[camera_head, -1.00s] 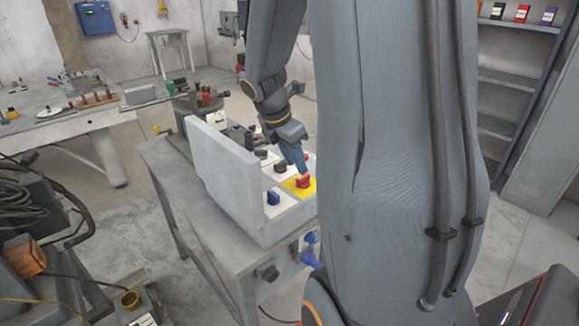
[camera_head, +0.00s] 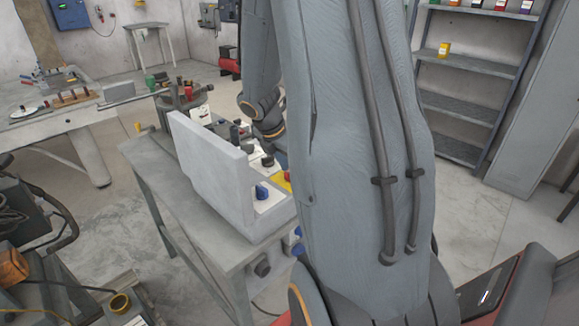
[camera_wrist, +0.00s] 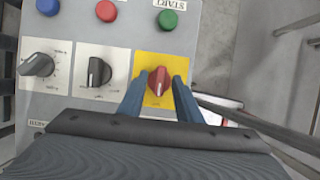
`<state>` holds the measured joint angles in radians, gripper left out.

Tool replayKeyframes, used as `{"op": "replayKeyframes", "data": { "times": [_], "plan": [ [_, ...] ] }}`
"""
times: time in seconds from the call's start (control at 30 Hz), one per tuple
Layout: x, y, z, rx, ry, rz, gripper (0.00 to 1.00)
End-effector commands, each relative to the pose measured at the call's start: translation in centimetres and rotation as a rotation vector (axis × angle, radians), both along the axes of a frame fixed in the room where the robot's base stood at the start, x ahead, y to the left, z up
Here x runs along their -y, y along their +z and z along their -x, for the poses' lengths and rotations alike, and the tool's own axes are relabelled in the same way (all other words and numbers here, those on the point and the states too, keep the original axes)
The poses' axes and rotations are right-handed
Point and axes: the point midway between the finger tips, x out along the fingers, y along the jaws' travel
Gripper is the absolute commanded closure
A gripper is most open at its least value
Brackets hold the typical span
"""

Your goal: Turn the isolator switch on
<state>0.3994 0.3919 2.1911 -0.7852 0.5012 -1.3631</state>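The isolator switch looks to be the red rotary knob (camera_wrist: 159,80) on a yellow plate (camera_wrist: 145,63) in the wrist view. Its grip bar stands nearly upright in the picture. My gripper (camera_wrist: 160,88) is open, with one blue finger on each side of the red knob. A gap shows between the knob and each finger, so it is not gripped. In the head view my arm hides the red knob and the gripper fingers; only a sliver of the yellow plate (camera_head: 284,182) shows.
The grey control box (camera_head: 215,165) has a raised back panel and stands on a metal table. In the wrist view, black knobs (camera_wrist: 98,72) (camera_wrist: 38,65) sit left of the switch. Blue, red and green buttons (camera_wrist: 168,19) line the panel's top.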

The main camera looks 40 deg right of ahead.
Motion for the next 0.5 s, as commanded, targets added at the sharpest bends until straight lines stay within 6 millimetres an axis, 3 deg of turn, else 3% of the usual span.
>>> {"op": "replayKeyframes", "data": {
  "times": [0.1,0.27,0.5],
  "plan": [
    [-0.01,0.02,0.00,0.000,0.000,0.000,0.72],
    [-0.01,0.02,0.01,0.000,-0.001,0.000,0.99],
    [-0.02,0.04,0.00,0.000,-0.008,0.000,1.00]
  ]
}}
